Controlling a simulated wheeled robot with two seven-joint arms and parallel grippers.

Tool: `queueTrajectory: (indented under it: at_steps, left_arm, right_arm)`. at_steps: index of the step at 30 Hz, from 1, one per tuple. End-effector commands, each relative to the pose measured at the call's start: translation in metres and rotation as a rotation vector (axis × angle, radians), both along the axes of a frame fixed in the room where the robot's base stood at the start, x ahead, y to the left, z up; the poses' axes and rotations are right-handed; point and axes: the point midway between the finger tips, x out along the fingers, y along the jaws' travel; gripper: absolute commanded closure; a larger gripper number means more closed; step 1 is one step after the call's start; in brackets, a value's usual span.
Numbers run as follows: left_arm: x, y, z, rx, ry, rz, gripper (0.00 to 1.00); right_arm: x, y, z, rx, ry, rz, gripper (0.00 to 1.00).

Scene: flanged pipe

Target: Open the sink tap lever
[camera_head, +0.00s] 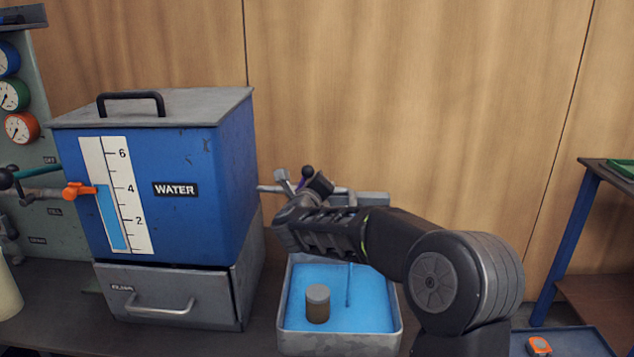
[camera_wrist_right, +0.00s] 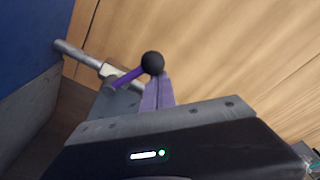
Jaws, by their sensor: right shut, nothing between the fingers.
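The sink tap lever, a short purple rod with a black ball knob (camera_wrist_right: 152,63), sits on a grey metal pipe fitting (camera_wrist_right: 108,72). In the head view its knob (camera_head: 308,171) shows just above my right gripper, at the back of the sink (camera_head: 285,335). My right gripper's shut, purple-grey fingers (camera_wrist_right: 157,88) are empty. Their tips appear right at the knob in the right wrist view; I cannot tell whether they touch it. In the head view my right arm hides the fingertips and part of the tap. My left gripper is not in view.
A blue water tank (camera_head: 195,215) with an orange valve (camera_head: 78,190) stands left of the sink. The sink holds blue water and a brown cylinder (camera_head: 318,305); a thin dark vertical line shows beside it. A wooden wall (camera_head: 420,100) is close behind.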

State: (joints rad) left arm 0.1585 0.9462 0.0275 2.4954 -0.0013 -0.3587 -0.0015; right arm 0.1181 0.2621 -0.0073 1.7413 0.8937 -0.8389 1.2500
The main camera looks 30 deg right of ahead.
Motion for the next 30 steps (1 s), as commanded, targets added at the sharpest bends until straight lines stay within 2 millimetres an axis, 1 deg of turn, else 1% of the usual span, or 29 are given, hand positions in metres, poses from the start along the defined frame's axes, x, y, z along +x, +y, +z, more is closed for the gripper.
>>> queueTrajectory:
  at_steps: [5, 8, 11, 15, 16, 17, 24, 27, 30]
  left_arm:
    - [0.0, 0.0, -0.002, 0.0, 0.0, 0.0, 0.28]
    - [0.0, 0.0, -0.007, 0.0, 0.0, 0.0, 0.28]
    - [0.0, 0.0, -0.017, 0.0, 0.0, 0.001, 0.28]
    - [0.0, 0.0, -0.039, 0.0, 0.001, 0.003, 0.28]
    - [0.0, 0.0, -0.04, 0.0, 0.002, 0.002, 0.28]
    - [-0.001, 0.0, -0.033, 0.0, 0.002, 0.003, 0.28]
    - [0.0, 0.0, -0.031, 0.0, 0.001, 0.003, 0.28]
    - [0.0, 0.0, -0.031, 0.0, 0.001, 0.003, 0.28]
    - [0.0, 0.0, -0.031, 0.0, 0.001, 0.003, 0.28]
  right_arm:
    - [0.0, 0.0, -0.001, 0.0, -0.002, 0.001, 1.0]
    - [0.0, -0.004, -0.005, 0.0, -0.002, 0.0, 1.0]
    - [0.0, -0.011, -0.014, -0.001, -0.001, 0.0, 1.0]
    - [0.001, -0.024, -0.03, -0.001, -0.001, 0.004, 1.0]
    - [0.0, -0.025, -0.03, -0.001, -0.002, 0.006, 1.0]
    - [-0.006, -0.016, -0.022, 0.0, -0.002, 0.011, 1.0]
    - [-0.046, 0.022, -0.016, 0.0, -0.001, 0.01, 1.0]
    - [-0.059, 0.033, -0.015, 0.0, -0.001, 0.008, 1.0]
    - [-0.067, 0.041, -0.014, 0.0, -0.001, 0.008, 1.0]
